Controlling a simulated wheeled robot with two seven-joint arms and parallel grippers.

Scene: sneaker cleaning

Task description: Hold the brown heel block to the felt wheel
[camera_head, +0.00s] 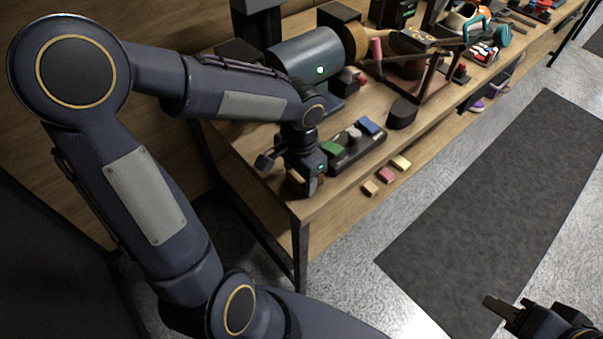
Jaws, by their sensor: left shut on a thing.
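The felt wheel (355,43) is a tan disc on the right end of a grey motor housing (305,56) with a green light, at the back of the bench. My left gripper (304,184) points down at the bench's near left corner, well apart from the wheel. It is shut on a small brown block (295,178), which looks like the heel block and is mostly hidden by the fingers. My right gripper (497,307) is at the lower right, over the floor and away from the bench. Its finger opening cannot be made out.
A black tray (341,166) with green, grey and blue pieces stands right of my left gripper. A dark round pot (402,113) and a rack (428,82) stand beyond. A dark mat (500,200) covers the floor.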

